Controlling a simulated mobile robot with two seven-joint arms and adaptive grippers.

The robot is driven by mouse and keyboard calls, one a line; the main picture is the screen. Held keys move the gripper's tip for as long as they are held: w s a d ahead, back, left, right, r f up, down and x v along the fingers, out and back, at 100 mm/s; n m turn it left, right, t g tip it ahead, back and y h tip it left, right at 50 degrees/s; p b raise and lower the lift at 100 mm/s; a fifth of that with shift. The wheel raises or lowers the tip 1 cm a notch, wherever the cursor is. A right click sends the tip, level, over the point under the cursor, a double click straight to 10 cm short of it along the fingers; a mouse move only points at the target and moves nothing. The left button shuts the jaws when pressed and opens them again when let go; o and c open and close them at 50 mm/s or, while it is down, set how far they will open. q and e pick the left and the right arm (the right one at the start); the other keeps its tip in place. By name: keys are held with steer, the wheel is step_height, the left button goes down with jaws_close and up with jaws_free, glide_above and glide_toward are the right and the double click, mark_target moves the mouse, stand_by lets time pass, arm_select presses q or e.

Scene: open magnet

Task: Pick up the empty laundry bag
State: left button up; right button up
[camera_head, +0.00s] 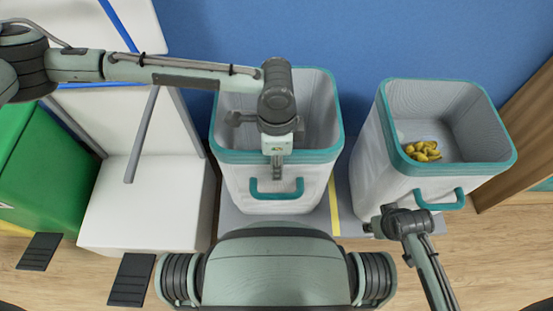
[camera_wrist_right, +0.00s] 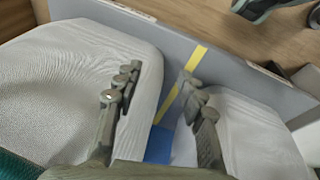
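The empty laundry bag (camera_head: 235,190) is white with a teal rim and a teal front handle (camera_head: 277,189). It stands upright at the centre of the head view, and no contents show inside. My left gripper (camera_head: 277,180) points down over its front side, at the handle; whether it touches the handle, and its finger opening, cannot be told. My right gripper (camera_wrist_right: 157,85) is open and empty, with its fingers apart over the gap between two white bags. In the head view it is low, in front of the right bag, mostly hidden by its own wrist.
A second laundry bag (camera_head: 370,165) on the right holds yellow items (camera_head: 423,151). Both bags stand on a grey platform (camera_head: 348,219) with a yellow stripe (camera_head: 334,205), before a blue wall (camera_head: 300,30). A green bin (camera_head: 45,175) and white unit (camera_head: 150,210) stand left. Wooden furniture (camera_head: 515,155) is right.

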arm_select(q)
steer(key=shift+f+p, duration=0.25)
steer(key=shift+p, duration=0.05)
stand_by(0.4)
jaws_close()
stand_by(0.4)
